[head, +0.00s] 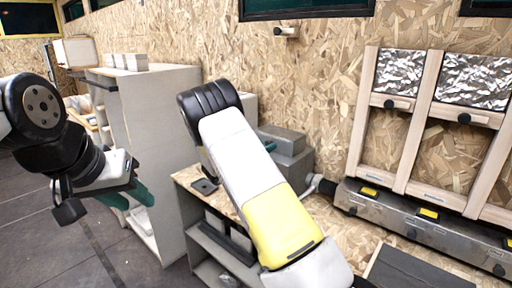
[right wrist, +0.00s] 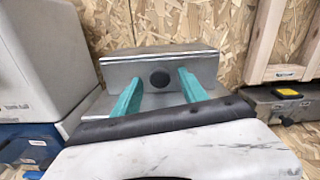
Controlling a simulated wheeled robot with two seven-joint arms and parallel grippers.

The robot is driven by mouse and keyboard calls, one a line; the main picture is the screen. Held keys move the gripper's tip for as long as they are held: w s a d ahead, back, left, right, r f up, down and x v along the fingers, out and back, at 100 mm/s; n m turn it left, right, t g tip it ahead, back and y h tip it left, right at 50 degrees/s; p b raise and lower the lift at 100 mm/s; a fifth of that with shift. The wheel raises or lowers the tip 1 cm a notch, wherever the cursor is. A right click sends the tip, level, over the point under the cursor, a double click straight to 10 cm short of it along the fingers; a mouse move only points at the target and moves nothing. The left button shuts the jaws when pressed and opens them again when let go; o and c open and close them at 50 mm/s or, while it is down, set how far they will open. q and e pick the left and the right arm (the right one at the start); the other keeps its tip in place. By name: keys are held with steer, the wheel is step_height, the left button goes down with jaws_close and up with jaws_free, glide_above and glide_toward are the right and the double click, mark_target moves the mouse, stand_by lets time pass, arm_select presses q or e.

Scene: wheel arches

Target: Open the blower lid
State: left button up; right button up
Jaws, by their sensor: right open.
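A grey box with a sloped upper part, seemingly the blower (head: 288,140), stands against the wood-chip wall, partly hidden behind my right arm in the head view. In the right wrist view, a round black knob (right wrist: 160,79) sits on the face of the box's grey upper part, seemingly the lid (right wrist: 205,68). My right gripper (right wrist: 160,84) is open, its teal fingers on either side of the knob and apart from it. I cannot tell how far the fingertips are from the face. My left gripper (head: 127,195) hangs at the left, away from the box; its finger gap is unclear.
A tall grey cabinet (head: 170,130) stands left of the box. A low shelf unit (head: 205,265) lies under my right arm. A metal rail with yellow labels (head: 420,228) and wooden frames runs along the wall at right. Open floor (head: 50,230) is at left.

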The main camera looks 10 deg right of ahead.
steer(key=shift+w+d, duration=0.2)
jaws_close()
stand_by(1.4)
